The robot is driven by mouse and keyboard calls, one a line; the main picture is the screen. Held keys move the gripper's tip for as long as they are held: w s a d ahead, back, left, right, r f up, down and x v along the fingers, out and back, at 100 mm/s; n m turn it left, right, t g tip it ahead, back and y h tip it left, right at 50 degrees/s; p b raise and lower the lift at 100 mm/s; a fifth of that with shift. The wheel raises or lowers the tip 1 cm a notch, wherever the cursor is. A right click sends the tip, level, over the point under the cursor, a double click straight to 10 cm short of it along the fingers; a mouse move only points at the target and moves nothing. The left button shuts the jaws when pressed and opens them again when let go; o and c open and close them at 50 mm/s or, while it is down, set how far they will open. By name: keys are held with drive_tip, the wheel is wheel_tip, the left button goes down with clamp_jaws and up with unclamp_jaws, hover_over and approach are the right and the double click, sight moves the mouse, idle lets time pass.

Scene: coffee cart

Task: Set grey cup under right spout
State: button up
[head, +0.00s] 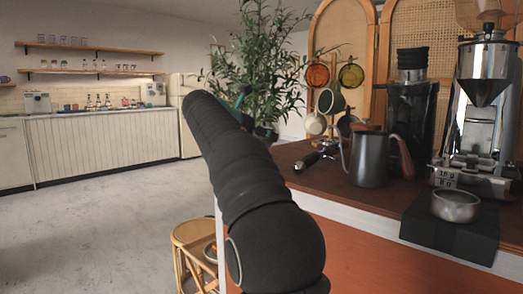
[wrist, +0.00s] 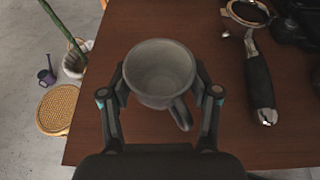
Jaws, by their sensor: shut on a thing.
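The grey cup (wrist: 160,72) shows in the wrist view, upright and empty, with its handle toward the lower right. My gripper (wrist: 160,85) is shut on the cup, one finger on each side of it. The brown wooden counter top (wrist: 215,160) lies beneath; I cannot tell whether the cup touches it.
A portafilter (wrist: 258,80) lies right of the cup; it also shows in the head view (head: 318,155). A kettle (head: 369,160), grinders (head: 488,85) and a scale with a metal bowl (head: 456,205) stand on the counter. A rattan stool (wrist: 58,108) stands beyond the counter's left edge.

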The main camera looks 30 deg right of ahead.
wheel_tip(320, 180, down, 3)
drive_tip(key=shift+r+b, duration=0.2)
drive_tip(key=shift+b, duration=0.4)
drive_tip(key=shift+w+f, duration=0.1)
drive_tip(key=shift+f, duration=0.45)
drive_tip(key=shift+f, duration=0.15)
drive_tip(key=o, duration=1.2)
drive_tip(key=shift+f+b, duration=0.3)
drive_tip(key=shift+b, duration=0.2)
drive_tip(key=p+v, duration=0.2)
drive_tip(key=v, duration=1.2)
drive_tip(key=shift+r+p, duration=0.2)
drive_tip(key=shift+p, duration=0.15)
drive_tip(key=shift+d, duration=0.1)
